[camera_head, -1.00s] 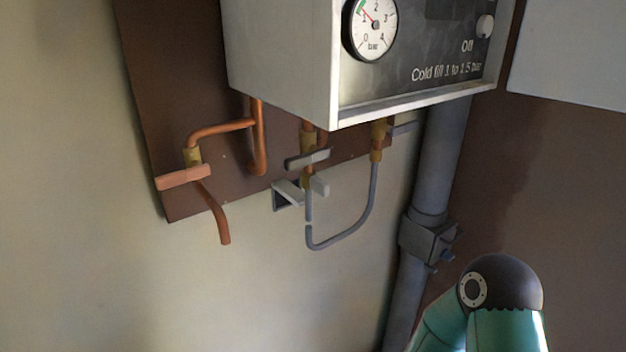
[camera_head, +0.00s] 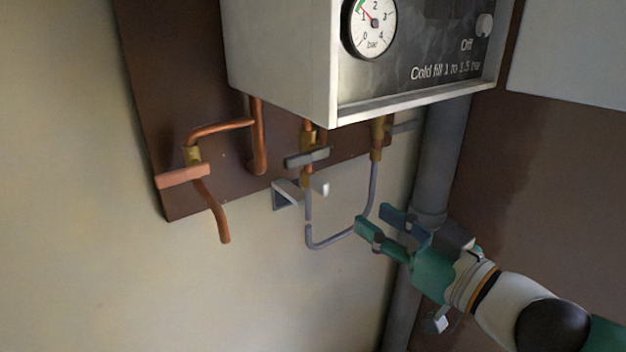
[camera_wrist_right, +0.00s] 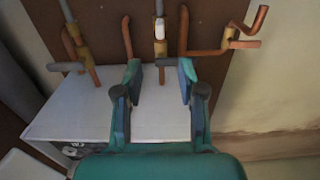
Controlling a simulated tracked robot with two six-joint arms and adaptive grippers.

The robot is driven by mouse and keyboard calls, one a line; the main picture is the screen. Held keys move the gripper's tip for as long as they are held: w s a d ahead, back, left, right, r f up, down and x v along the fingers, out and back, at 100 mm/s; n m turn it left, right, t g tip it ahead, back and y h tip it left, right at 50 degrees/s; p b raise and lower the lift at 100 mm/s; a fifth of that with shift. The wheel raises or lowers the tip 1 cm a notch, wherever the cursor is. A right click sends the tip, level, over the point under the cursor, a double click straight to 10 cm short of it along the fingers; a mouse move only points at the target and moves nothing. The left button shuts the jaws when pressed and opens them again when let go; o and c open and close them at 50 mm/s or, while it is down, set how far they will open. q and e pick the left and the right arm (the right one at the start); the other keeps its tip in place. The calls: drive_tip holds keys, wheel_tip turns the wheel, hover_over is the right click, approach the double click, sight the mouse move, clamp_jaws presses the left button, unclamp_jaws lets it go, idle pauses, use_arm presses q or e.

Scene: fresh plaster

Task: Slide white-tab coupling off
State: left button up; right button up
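A small white tab (camera_head: 325,188) shows beside the brass valve (camera_head: 306,178) under the boiler, near the left end of the grey hose loop (camera_head: 333,242). My right gripper (camera_head: 373,217) is open and empty, below and to the right of the tab, with its fingers in front of the hose loop's right side. In the right wrist view its open fingers (camera_wrist_right: 160,78) frame a pale upright piece (camera_wrist_right: 159,29) on the brass fitting, apart from it. I cannot tell whether that piece is the tab. My left gripper is not in view.
The boiler (camera_head: 285,60) hangs above the pipes. A copper pipe with an orange lever (camera_head: 183,177) is at left. A grey lever (camera_head: 306,158) and a grey bracket (camera_head: 286,195) sit close to the tab. A thick grey pipe (camera_head: 441,160) runs down behind my right gripper.

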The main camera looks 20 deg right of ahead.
approach(311, 179)
drive_tip(key=w, duration=0.3)
drive_tip(key=shift+a+f, duration=0.2)
drive_tip(key=shift+f, duration=0.15)
drive_tip(key=p+x, duration=0.1)
drive_tip(key=x, duration=0.7)
clamp_jaws()
